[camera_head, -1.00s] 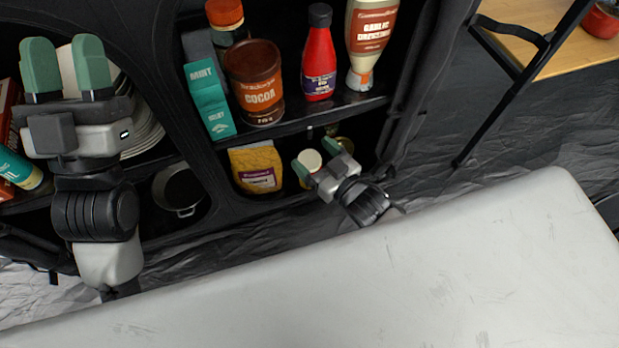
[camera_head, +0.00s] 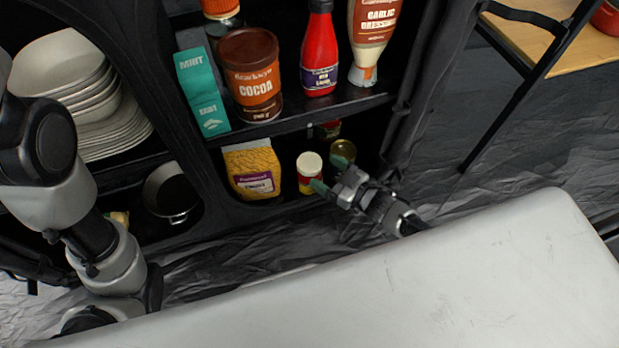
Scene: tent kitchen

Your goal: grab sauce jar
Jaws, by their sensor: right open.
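On the lower shelf, a jar with a cream lid and a red and yellow label (camera_head: 309,170) stands right of the yellow bag. Behind it to the right is a jar with a gold-green lid (camera_head: 343,149). I cannot read which is the sauce jar. My right gripper (camera_head: 330,174) is open, with green fingertips at the shelf front. One fingertip is near the cream-lidded jar's lower right side, the other in front of the gold-lidded jar. Contact cannot be told. My left arm shows at the left, but its gripper is out of view.
The shelf above holds a cocoa tin (camera_head: 251,75), a mint box (camera_head: 202,92), a red bottle (camera_head: 319,50) and a garlic dressing bottle (camera_head: 372,40). A yellow bag (camera_head: 251,169) stands left of the jars. The white surface (camera_head: 400,290) in front is bare.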

